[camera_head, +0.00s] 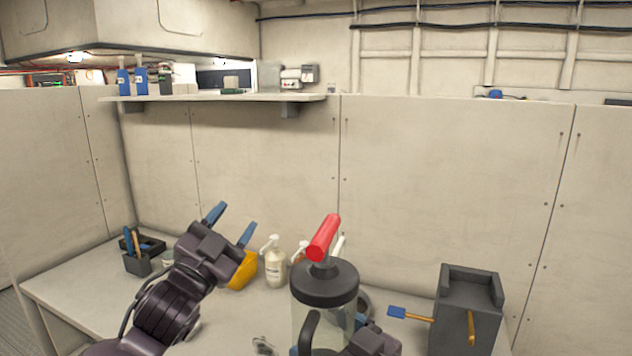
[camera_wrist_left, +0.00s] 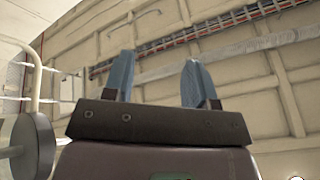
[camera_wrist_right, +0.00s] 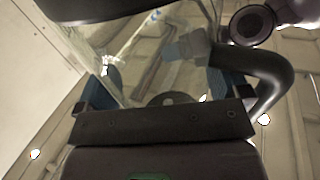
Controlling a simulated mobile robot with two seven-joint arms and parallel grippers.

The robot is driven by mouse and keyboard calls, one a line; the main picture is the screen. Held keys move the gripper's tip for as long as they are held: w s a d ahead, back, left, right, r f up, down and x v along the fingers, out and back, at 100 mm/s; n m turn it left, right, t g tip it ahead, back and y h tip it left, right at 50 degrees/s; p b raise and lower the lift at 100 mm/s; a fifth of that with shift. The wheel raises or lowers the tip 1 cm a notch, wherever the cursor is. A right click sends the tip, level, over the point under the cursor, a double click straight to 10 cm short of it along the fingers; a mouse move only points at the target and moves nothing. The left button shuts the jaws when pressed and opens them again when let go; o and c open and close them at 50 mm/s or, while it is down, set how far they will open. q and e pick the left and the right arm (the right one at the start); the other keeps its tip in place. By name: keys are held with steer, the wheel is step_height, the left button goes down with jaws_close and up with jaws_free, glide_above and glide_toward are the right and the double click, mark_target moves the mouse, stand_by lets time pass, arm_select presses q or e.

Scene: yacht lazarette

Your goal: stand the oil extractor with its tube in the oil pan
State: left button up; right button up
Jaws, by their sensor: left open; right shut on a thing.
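The oil extractor (camera_head: 323,286) has a clear body, a black lid, a red T-handle and a black side handle. It stands upright at the bottom centre of the head view. My right gripper (camera_head: 328,336) is shut on its clear body, with blue fingers on either side. The clear body (camera_wrist_right: 150,75) and curved black handle (camera_wrist_right: 272,75) also show in the right wrist view. My left gripper (camera_head: 231,223) is open and empty, raised left of the extractor. A dark curved rim (camera_head: 364,302) behind the extractor may be the oil pan; it is mostly hidden. I cannot make out the tube clearly.
A pump bottle (camera_head: 274,266) and a yellow item (camera_head: 243,272) stand behind my left gripper. A dark tool caddy (camera_head: 140,258) is at the left. A dark grey block-like holder (camera_head: 466,308) with yellow-handled tools is at the right. A shelf (camera_head: 220,98) juts out above.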

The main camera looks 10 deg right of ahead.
steer(key=shift+r, duration=0.1)
arm_select(q)
steer(key=s+d+r+m+g+h, duration=0.55)
steer(key=r+m+g+h, duration=0.2)
steer(key=r+m, duration=0.3)
steer(key=s+d+r+m+g+h, duration=0.55)
steer(key=d+r+m+g, duration=0.2)
steer(key=r+m, duration=0.3)
steer(key=s+d+r+m+g+y, duration=0.2)
steer(key=s+d+m+g+y, duration=0.2)
steer(key=s+m+g, duration=0.3)
steer(key=s+d+r+m+g+y, duration=0.3)
steer(key=s+d+m+g+y, duration=0.15)
steer(key=s+m, duration=0.35)
steer(key=n+t+y, duration=0.8)
steer(key=t+y, duration=0.3)
steer(key=y, duration=0.4)
glide_toward(325, 232)
steer(key=shift+w+d+f+h, duration=0.1)
steer(key=shift+d+f+h, duration=0.15)
steer(key=shift+d+f, duration=0.1)
steer(key=shift+a+n, duration=0.3)
steer(key=shift+a, duration=0.05)
steer(key=shift+w+f, duration=0.15)
steer(key=shift+f, duration=0.1)
steer(key=x, duration=1.1)
steer(key=shift+w+a+f, duration=0.1)
steer(key=shift+f, duration=0.2)
